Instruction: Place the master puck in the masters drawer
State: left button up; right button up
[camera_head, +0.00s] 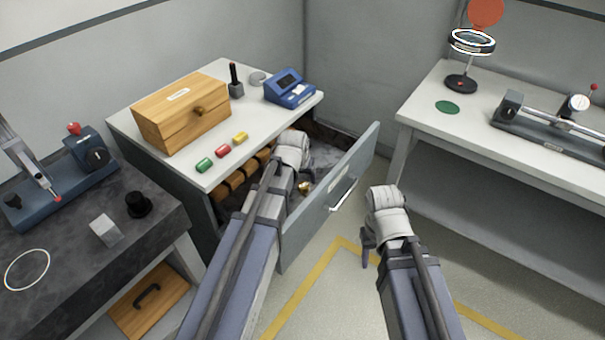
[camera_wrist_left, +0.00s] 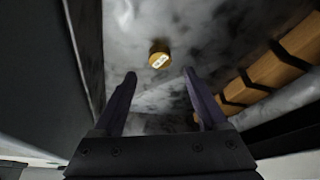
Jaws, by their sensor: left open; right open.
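The brass puck (camera_wrist_left: 159,54) with a white label lies on the grey, mottled floor of the open masters drawer (camera_head: 318,215). It also shows in the head view (camera_head: 305,187), just right of my left forearm. My left gripper (camera_wrist_left: 160,74) is open and empty inside the drawer. In the left wrist view the puck appears just beyond the fingertips, apart from both fingers. In the head view my left fingers are hidden by the arm. My right gripper (camera_head: 367,247) is outside the drawer, right of its front; its fingers are mostly hidden, and I see nothing held.
Wooden blocks (camera_wrist_left: 275,70) line one side of the drawer. The bench above holds a wooden box (camera_head: 182,112), several coloured cylinders (camera_head: 222,151) and a blue device (camera_head: 289,88). A right-hand table (camera_head: 480,155) stands beyond the drawer front. Yellow-marked floor lies below.

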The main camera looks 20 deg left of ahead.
pick_arm(q)
jog(key=p+v, duration=0.4)
jog(key=v, duration=0.2)
pick_arm(e)
notch_tip(320, 180, up, 6)
jog(key=shift+f, duration=0.2)
jog(key=shift+c, duration=0.3)
dwell(0.4)
